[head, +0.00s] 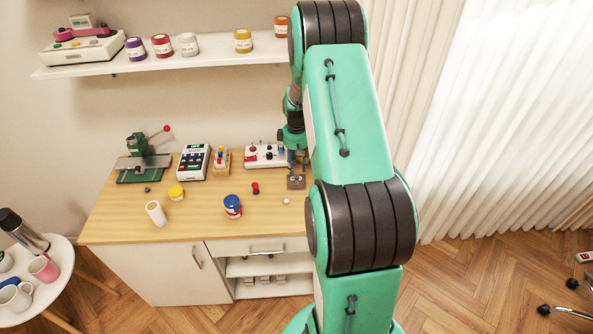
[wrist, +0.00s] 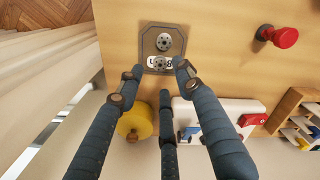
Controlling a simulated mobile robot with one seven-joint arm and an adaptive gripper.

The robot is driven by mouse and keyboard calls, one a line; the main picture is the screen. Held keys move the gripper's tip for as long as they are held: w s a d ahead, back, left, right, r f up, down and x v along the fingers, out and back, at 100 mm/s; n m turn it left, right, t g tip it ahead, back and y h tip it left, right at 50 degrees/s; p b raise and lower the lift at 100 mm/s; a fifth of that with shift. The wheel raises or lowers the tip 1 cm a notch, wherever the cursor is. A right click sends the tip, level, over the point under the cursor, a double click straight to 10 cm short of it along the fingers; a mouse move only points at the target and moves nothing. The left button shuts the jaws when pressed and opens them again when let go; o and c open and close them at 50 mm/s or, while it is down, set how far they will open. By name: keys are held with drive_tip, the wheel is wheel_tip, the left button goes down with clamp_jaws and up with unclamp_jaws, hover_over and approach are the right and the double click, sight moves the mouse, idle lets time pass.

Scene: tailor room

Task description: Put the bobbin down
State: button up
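A grey plate (wrist: 146,34) with a white label lies on the table in the wrist view. It also shows in the head view (head: 296,184), below my gripper. Two small round metal pieces that look like bobbins are over it: one (wrist: 164,41) on its middle, the other (wrist: 160,63) over the label. My gripper (wrist: 160,76) has its dark fingers spread, with a clear gap between the tips. The nearer metal piece shows in that gap and no fingertip visibly touches it. I cannot tell its exact height over the plate. In the head view my arm partly hides the gripper.
A red knob-like piece (wrist: 280,36) lies beside the plate. A yellow round thing (wrist: 135,122) and a white device (wrist: 205,118) stand close behind my fingers.

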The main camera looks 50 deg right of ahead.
drive_tip(key=shift+r, duration=1.55)
drive_tip(key=a+r+t+h, duration=0.1)
drive_tip(key=a+r+t, duration=0.1)
drive_tip(key=a+r, duration=2.25)
drive_tip(key=s+a+r+t, duration=0.2)
drive_tip(key=s+a+r, duration=0.65)
drive_tip(key=a, duration=0.35)
drive_tip(key=s+a+r+t+y, duration=0.1)
drive_tip(key=s+a+r, duration=0.1)
drive_tip(key=s+a, duration=0.8)
drive_tip(key=s, duration=0.3)
drive_tip(key=shift+s+a+r+t, duration=0.15)
drive_tip(key=shift+s+a+t, duration=0.05)
drive_tip(key=shift+s+t, duration=0.1)
